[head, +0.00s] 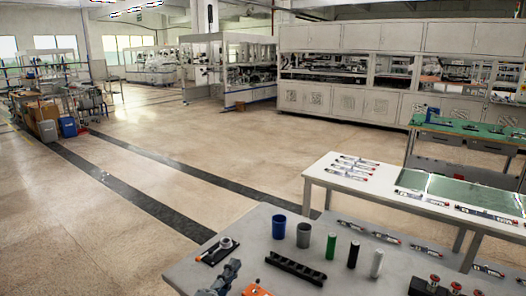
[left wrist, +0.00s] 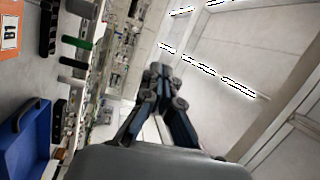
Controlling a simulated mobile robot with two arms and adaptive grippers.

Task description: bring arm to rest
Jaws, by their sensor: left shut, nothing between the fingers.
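My left gripper (head: 228,272) shows at the bottom of the head view, over the front left part of the grey table (head: 192,268). In the left wrist view its dark fingers (left wrist: 160,74) meet at their tips, with nothing between them. The fingers point out into the hall, with the ceiling and the pale machines behind. My right gripper is in neither view.
The grey table carries a blue cup (head: 279,227), a grey cup (head: 304,235), green (head: 331,246), black (head: 353,254) and white (head: 376,263) cylinders, and a black rack (head: 295,268). A white table (head: 318,172) stands behind. Open floor lies left.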

